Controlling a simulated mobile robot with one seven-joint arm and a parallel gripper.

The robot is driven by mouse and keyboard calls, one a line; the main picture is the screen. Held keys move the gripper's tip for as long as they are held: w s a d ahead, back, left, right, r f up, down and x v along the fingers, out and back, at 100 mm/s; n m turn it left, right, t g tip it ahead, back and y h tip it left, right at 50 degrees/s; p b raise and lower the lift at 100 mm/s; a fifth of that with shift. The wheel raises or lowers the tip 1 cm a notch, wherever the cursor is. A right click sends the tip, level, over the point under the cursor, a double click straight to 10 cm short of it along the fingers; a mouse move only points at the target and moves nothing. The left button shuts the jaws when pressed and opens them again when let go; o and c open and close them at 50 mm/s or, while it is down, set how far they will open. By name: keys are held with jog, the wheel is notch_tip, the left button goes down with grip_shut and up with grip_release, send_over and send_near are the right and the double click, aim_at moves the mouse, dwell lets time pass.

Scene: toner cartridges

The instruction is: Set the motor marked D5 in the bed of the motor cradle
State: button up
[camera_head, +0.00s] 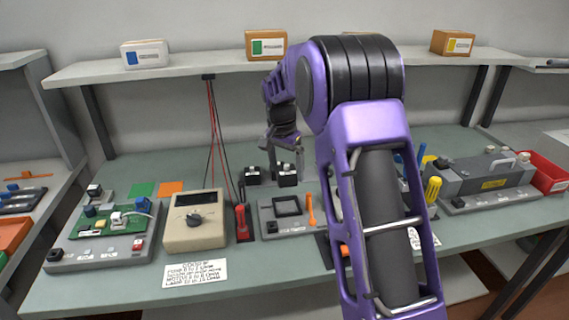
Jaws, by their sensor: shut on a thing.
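Two small dark motors with pale tops stand at the back of the bench, a left one (252,176) and a right one (288,178). Their markings are too small to read, so I cannot tell which is D5. My gripper (287,158) points down directly over the right motor and is shut on it; the fingertips are small and partly hidden. What looks like the motor cradle (266,212) is a grey base in front of them, with a black square frame and an upright orange lever (310,210). My arm hides its right side.
A beige meter (194,222) and a red-handled tool (242,222) stand left of the cradle. A board fixture (105,228) is further left. A grey machine (488,178) and red bin (546,172) are at right. A shelf (200,66) runs behind.

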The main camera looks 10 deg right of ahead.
jog(key=shift+f+b, duration=2.45)
jog(key=shift+f, duration=0.65)
jog(key=shift+f, duration=0.15)
jog(key=shift+f+b, duration=0.3)
jog(key=shift+f, duration=0.35)
jog(key=shift+f+b, duration=0.3)
jog(key=shift+f, duration=0.5)
jog(key=o, duration=1)
jog(key=r+p, duration=0.1)
jog(key=r, duration=0.4)
jog(key=s+a+r+p, duration=0.1)
jog(key=r, duration=0.5)
jog(key=s+a+r, duration=0.1)
jog(key=r, duration=0.5)
jog(key=shift+r+p, duration=0.2)
jog(key=shift+p, duration=0.2)
